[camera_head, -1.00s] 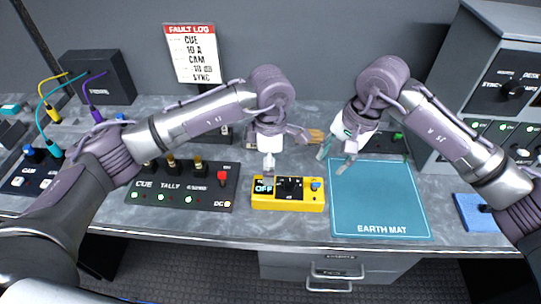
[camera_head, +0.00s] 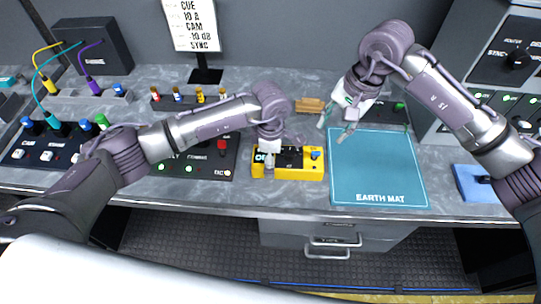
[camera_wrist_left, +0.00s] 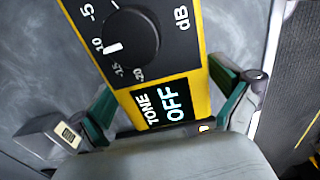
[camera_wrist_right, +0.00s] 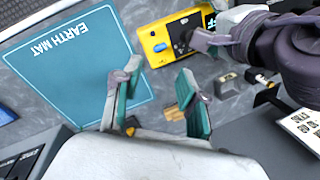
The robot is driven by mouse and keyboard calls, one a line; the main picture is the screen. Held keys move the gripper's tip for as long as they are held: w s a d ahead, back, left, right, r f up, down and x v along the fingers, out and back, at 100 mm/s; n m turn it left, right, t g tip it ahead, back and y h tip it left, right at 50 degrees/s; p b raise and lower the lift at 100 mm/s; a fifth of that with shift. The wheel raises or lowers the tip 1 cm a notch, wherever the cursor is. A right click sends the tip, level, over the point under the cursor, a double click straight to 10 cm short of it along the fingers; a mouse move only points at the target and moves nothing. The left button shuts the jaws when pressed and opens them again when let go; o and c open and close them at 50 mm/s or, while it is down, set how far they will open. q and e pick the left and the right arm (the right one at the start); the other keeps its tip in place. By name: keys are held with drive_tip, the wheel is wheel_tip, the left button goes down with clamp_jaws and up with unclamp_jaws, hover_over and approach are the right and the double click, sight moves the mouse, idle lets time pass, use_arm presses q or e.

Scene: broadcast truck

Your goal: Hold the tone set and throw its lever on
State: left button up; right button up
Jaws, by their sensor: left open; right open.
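The yellow tone set (camera_head: 288,172) lies on the bench left of the earth mat. Its screen reads OFF in the left wrist view (camera_wrist_left: 163,103), beside a black dB dial (camera_wrist_left: 130,40). A small blue part (camera_head: 316,155) sits on its right end; I cannot tell whether it is the lever. My left gripper (camera_head: 268,155) is low at the set's left end. In the left wrist view its open fingers (camera_wrist_left: 170,108) are on either side of the yellow body; contact is unclear. My right gripper (camera_head: 334,128) is open and empty above the mat's far left corner.
The teal earth mat (camera_head: 378,175) is bare. A dark switch panel (camera_head: 225,168) adjoins the set on the left, partly behind my left arm. A small wooden piece (camera_head: 308,105) lies behind the set. A blue pad (camera_head: 480,183) is at right.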

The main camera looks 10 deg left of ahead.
use_arm(q)
drive_tip(key=c, duration=1)
drive_tip(key=shift+c, duration=0.8)
use_arm(e)
drive_tip(key=shift+c, duration=0.4)
drive_tip(key=shift+f, duration=0.15)
drive_tip(key=c, duration=0.3)
drive_tip(key=f+m+y, duration=0.1)
drive_tip(key=s+f+y, duration=0.1)
drive_tip(key=f+m+g+y, duration=0.1)
drive_tip(key=shift+s+a+f+m, duration=0.15)
drive_tip(key=shift+a+f+m, duration=0.15)
drive_tip(key=shift+f, duration=0.1)
clamp_jaws()
drive_tip(key=s+a+f+m+g+y, duration=0.3)
drive_tip(key=s+f+m+y, duration=0.1)
drive_tip(key=s+m+y, duration=0.5)
drive_tip(key=d+f+m+t, duration=0.2)
drive_tip(key=d+m+t, duration=0.1)
drive_tip(key=m+t, duration=0.2)
drive_tip(key=s+d+f+m+t+y, duration=0.1)
drive_tip(key=d+f+m+t, duration=0.2)
drive_tip(key=m, duration=0.7)
drive_tip(key=d+f+m+t, duration=0.3)
drive_tip(key=d+m+t, duration=0.2)
drive_tip(key=m+t, duration=0.3)
drive_tip(key=shift+s+d+y, duration=0.25)
drive_tip(key=shift+s+y, duration=0.15)
